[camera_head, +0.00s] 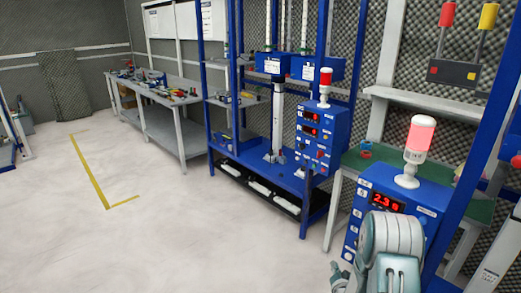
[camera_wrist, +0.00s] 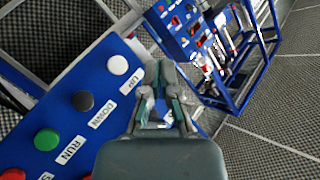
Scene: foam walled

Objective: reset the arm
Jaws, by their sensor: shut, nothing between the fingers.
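My gripper (camera_wrist: 160,85) shows in the middle of the wrist view, its fingers together with nothing between them. In that view it lies just right of a blue control panel (camera_wrist: 62,108) with a white UP button (camera_wrist: 118,64), a dark DOWN button (camera_wrist: 82,101) and a green RUN button (camera_wrist: 47,140). I cannot tell whether the gripper touches the panel. In the head view my arm shows at the bottom right, in front of a blue control box (camera_head: 362,205) with a red lamp (camera_head: 421,135) and a lit red display; a small part of the gripper (camera_head: 340,277) shows at its left.
A blue frame (camera_head: 272,178) with a second control box (camera_head: 322,138) and lamp stands in the middle. A grey workbench (camera_head: 170,120) with tools is behind left. A green-topped table (camera_head: 470,205) is at right. The pale floor at left, with a yellow line (camera_head: 88,170), is clear.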

